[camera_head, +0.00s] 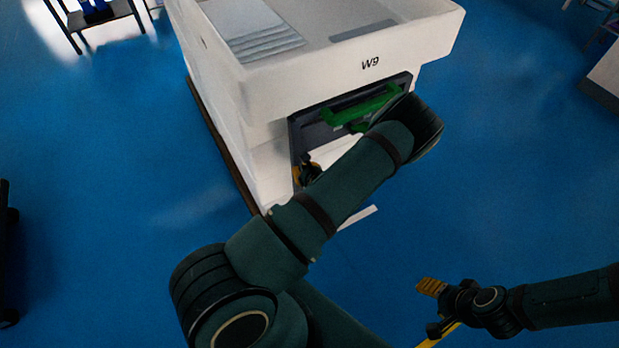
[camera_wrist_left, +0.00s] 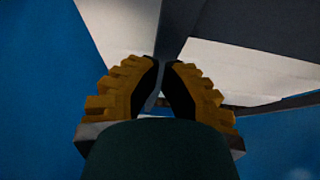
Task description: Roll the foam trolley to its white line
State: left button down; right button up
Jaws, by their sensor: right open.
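The foam trolley (camera_head: 275,105) is a big white tub marked W9 on a white body, with a dark frame and a green handle (camera_head: 362,106) on its near end. My left arm crosses in front of it, hiding part of that end. My left gripper (camera_head: 306,172) is at the left post of the dark frame. In the left wrist view its yellow fingers (camera_wrist_left: 160,75) close on either side of the dark grey post (camera_wrist_left: 181,25). A short white strip (camera_head: 358,217) shows on the floor by the trolley's near end. My right gripper (camera_head: 433,310) is open and empty over the floor.
The blue floor is clear left and right of the trolley. A dark stand (camera_head: 97,16) is at the upper left. A dark object (camera_head: 7,255) shows at the left edge. A pale block (camera_head: 604,80) stands at the right edge.

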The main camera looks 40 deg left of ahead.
pick_arm(q)
jog(key=shift+w+a, duration=0.2)
jog(key=shift+a, duration=0.3)
jog(key=shift+w+a, duration=0.15)
jog(key=shift+a, duration=0.3)
